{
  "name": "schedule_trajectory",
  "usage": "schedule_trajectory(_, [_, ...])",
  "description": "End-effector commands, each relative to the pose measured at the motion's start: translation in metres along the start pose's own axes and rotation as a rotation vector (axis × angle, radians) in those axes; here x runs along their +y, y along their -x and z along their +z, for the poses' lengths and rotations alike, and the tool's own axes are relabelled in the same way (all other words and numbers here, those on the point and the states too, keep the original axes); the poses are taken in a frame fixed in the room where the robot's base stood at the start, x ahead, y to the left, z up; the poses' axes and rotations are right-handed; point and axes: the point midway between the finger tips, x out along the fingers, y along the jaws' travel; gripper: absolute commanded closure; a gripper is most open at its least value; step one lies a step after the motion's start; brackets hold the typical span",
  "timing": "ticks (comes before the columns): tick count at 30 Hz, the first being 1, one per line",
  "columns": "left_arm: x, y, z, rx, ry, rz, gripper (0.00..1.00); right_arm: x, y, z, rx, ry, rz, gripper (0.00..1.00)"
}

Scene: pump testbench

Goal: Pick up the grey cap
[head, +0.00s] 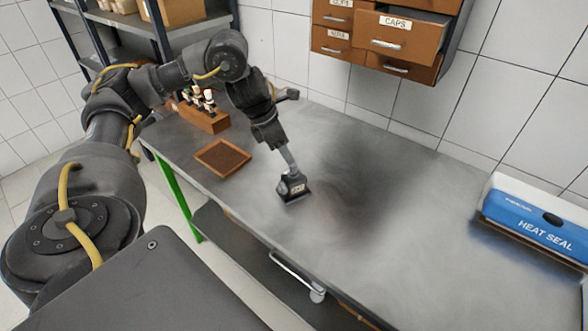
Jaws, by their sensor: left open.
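My left gripper (287,160) points down over the middle of the bench, its jaws open. Directly below it, a small dark labelled object (293,188) sits on the bench top. The gripper overlaps its upper part, so I cannot tell whether they touch. I cannot make out a grey cap clearly; any cap near the fingertips is too small or hidden. My right gripper is not in view.
A wooden rack (205,121) with several small bottles and a shallow brown tray (222,157) are on the bench's left. A blue heat sealer (537,222) is at the right. The bench (400,215) between gripper and sealer is clear. A shelf unit (143,27) stands behind left.

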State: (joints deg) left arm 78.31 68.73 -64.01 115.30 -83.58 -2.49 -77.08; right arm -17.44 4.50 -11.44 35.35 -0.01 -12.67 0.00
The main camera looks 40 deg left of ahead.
Motion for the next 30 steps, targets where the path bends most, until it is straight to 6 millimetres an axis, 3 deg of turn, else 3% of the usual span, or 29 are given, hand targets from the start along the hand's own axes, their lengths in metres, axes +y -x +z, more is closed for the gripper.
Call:
schedule_trajectory(5, [0.000, -0.003, 0.001, -0.001, -0.002, -0.001, 0.52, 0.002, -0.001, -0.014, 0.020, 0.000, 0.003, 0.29])
schedule_trajectory(18, [-0.001, -0.051, -0.001, 0.000, -0.001, -0.002, 0.52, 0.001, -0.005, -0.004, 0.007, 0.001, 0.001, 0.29])
schedule_trajectory(26, [0.000, -0.053, 0.000, -0.002, -0.003, 0.000, 0.52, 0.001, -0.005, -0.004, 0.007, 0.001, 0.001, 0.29])
schedule_trajectory(30, [0.000, -0.053, 0.000, -0.002, -0.003, -0.001, 0.71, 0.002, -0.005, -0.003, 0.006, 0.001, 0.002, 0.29])
